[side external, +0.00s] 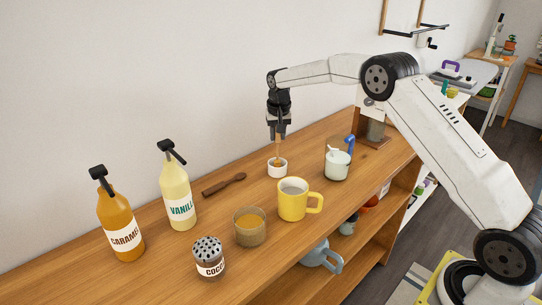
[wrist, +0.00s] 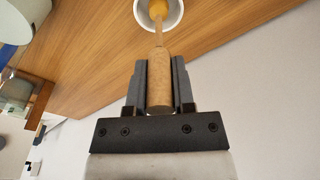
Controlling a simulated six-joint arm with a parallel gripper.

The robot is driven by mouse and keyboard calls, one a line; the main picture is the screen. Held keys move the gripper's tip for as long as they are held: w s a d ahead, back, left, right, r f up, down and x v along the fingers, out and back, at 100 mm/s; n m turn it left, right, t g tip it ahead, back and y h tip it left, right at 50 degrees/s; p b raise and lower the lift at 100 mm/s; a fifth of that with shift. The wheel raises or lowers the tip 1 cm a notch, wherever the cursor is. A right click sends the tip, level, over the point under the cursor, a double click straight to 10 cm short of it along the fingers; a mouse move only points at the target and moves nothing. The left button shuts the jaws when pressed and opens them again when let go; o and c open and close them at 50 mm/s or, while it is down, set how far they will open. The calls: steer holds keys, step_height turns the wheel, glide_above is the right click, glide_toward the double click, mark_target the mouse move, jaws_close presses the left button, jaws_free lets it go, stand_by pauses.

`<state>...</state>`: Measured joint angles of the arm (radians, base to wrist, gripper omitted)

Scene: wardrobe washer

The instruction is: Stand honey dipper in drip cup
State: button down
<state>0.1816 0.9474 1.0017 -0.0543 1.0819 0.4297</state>
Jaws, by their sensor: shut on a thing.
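My gripper (side external: 278,131) is shut on the handle of a wooden honey dipper (side external: 278,148), above the shelf top. In the wrist view the dipper's thick handle (wrist: 160,80) sits between the two dark fingers. A thin stem runs from it to the dipper's head (wrist: 158,10). The white drip cup (side external: 277,170) stands on the shelf top right under the gripper. The dipper's lower end is at or inside the cup's mouth, and the dipper looks about upright. The cup's rim (wrist: 180,20) is around the head in the wrist view. I cannot tell whether the head touches the cup's bottom.
A yellow mug (side external: 293,200) and a white jar (side external: 337,165) stand right of the cup. A glass of amber content (side external: 249,227), a cocoa shaker (side external: 209,258), caramel (side external: 121,225) and vanilla (side external: 177,195) bottles stand to the left. A dark wooden utensil (side external: 224,185) lies near the wall.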

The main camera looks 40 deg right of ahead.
steer(key=shift+f, duration=0.1)
steer(key=shift+c, duration=1.9)
jaws_free()
steer(key=shift+s+a+r, duration=0.1)
steer(key=shift+s+r, duration=0.05)
steer(key=shift+r, duration=1.15)
steer(key=shift+s+a+r, duration=0.1)
steer(key=shift+r, duration=1.2)
steer(key=shift+s+a+r, duration=0.1)
steer(key=shift+s+r, duration=0.05)
steer(key=shift+r, duration=1.15)
steer(key=shift+s+a, duration=0.1)
steer(key=s+a+f+n, duration=0.2)
steer(key=s+a+f, duration=0.1)
steer(key=s, duration=0.7)
steer(key=s+a+f+n+t, duration=0.1)
steer(key=s+a+f+n, duration=0.1)
steer(key=s, duration=0.9)
steer(key=s+a+f+n, duration=0.2)
steer(key=s+a+f, duration=0.2)
steer(key=s, duration=0.7)
steer(key=shift+a+n+y, duration=0.4)
steer(key=shift+a, duration=0.75)
